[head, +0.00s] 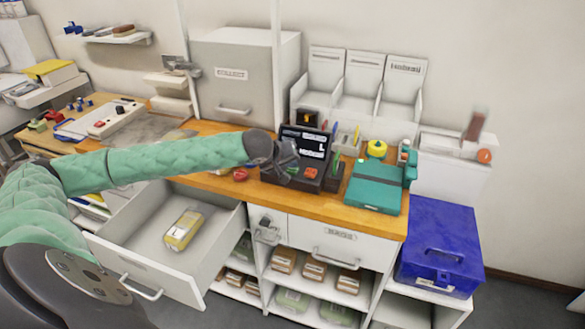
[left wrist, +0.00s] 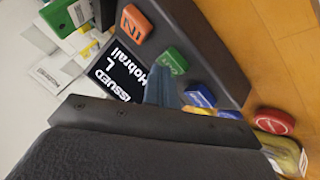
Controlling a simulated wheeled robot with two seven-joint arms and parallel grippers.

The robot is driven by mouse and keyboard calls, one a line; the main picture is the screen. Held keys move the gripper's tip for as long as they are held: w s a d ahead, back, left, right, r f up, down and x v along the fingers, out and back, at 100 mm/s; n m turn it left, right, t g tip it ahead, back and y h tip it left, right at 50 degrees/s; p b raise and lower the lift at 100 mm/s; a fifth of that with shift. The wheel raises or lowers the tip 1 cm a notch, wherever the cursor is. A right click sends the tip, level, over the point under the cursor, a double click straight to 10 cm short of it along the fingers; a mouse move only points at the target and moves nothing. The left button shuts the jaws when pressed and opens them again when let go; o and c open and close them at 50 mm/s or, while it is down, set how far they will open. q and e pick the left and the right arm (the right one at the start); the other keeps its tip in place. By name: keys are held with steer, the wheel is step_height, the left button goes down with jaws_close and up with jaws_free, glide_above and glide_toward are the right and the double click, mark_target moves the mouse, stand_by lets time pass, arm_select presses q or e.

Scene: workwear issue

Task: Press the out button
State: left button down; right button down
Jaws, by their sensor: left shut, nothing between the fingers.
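A dark terminal (head: 330,178) stands on the wooden counter; its screen (head: 304,142) reads "ISSUED L" in the left wrist view (left wrist: 120,75). Its sloped front carries an orange IN button (head: 310,173), also in the left wrist view (left wrist: 136,24), and a green button (left wrist: 171,60) whose lettering I cannot read clearly; it is likely the out button. Blue buttons (left wrist: 201,95) follow along the row. My left gripper (head: 287,165) is shut and empty, over the terminal's front. In the left wrist view its fingertip (left wrist: 163,88) is close beside the green button; contact cannot be told. My right gripper is not in view.
An open drawer (head: 217,238) holding a yellow package (head: 184,229) lies below my left arm. A teal case (head: 373,186) stands right of the terminal, and a blue toolbox (head: 440,240) lower right.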

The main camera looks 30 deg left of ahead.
mark_target(290, 170)
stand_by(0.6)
arm_select(q)
steer(key=shift+r+p, duration=0.85)
steer(key=shift+r+p, duration=2.15)
steer(key=shift+r, duration=0.35)
